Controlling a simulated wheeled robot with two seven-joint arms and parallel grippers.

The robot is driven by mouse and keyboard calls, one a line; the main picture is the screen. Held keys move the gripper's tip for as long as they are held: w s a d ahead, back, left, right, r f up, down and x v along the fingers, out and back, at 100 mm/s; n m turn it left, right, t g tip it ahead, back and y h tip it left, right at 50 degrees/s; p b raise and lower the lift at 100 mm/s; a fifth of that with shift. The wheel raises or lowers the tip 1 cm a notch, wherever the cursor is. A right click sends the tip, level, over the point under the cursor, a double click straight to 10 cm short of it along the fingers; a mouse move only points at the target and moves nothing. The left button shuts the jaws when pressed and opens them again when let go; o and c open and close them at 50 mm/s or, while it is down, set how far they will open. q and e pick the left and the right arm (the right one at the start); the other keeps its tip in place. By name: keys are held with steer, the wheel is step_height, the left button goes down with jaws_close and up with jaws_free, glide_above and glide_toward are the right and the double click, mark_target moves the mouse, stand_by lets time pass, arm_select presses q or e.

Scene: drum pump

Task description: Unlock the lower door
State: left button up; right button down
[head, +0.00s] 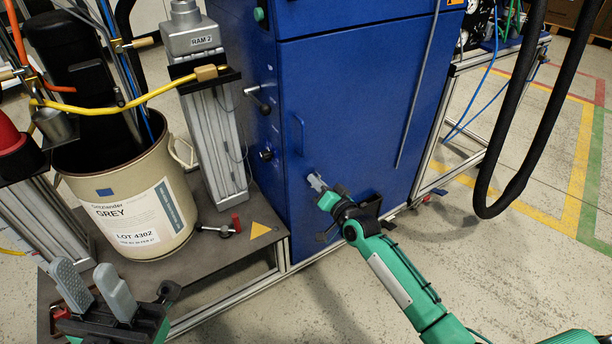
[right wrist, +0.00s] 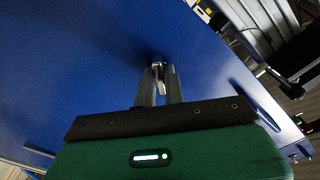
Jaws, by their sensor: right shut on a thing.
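The lower door (head: 350,120) is the large blue front panel of the cabinet, and it looks closed. A vertical blue handle (head: 299,135) is on its left side. My right gripper (head: 318,183) is at the door's lower left. In the right wrist view its fingers (right wrist: 160,82) are shut on a small metal lock key (right wrist: 158,68) at the blue door face. The fingers partly hide the key, and its turn angle is hard to tell. My left gripper (head: 93,285) is open and empty, low at the left, in front of the drum platform.
A beige drum (head: 120,180) with a GREY label stands on the platform (head: 235,255) at left, beside the RAM 2 column (head: 212,140). A red-handled valve (head: 222,229) lies on the platform. Black hoses (head: 520,110) hang at right. The floor in front is clear.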

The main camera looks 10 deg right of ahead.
steer(key=m, duration=0.3)
steer(key=shift+m, duration=0.3)
steer(key=m, duration=0.4)
steer(key=shift+p, duration=0.3)
steer(key=shift+m, duration=1.1)
steer(key=c, duration=1.3)
jaws_free()
steer(key=shift+s, duration=0.1)
